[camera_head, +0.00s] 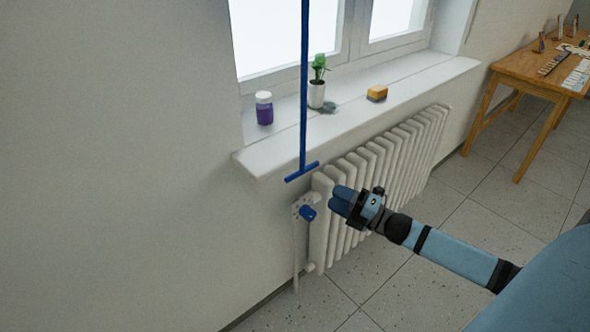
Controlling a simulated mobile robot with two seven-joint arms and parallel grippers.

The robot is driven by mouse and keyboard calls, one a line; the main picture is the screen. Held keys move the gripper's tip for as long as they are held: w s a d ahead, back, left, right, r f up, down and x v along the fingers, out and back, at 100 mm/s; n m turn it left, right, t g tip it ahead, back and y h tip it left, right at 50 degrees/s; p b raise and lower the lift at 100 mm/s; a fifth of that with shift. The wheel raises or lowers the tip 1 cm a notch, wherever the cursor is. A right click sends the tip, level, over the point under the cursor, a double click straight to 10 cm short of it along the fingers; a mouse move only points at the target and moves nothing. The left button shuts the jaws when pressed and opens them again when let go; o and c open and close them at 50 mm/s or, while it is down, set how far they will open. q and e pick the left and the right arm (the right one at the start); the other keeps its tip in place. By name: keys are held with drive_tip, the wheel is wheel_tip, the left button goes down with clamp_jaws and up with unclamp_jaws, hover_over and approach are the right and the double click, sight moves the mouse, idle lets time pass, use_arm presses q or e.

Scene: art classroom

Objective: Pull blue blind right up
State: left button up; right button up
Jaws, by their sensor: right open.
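A thin blue pull rod (304,90) hangs down in front of the window and ends in a blue crossbar handle (302,172) just below the sill's front edge. The blind itself is out of view above. My right gripper (334,202) is open and empty, in front of the radiator, a little below and to the right of the handle and apart from it. My left gripper is not in view.
A white radiator (385,165) with a blue valve knob (308,213) stands under the white sill (262,158). A wooden table (520,78) stands at the right.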

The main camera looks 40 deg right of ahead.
sight(292, 177)
drive_tip(key=x, duration=1.3)
drive_tip(key=shift+w+a+f, duration=0.1)
drive_tip(key=shift+f, duration=0.05)
drive_tip(key=shift+c, duration=0.2)
clamp_jaws()
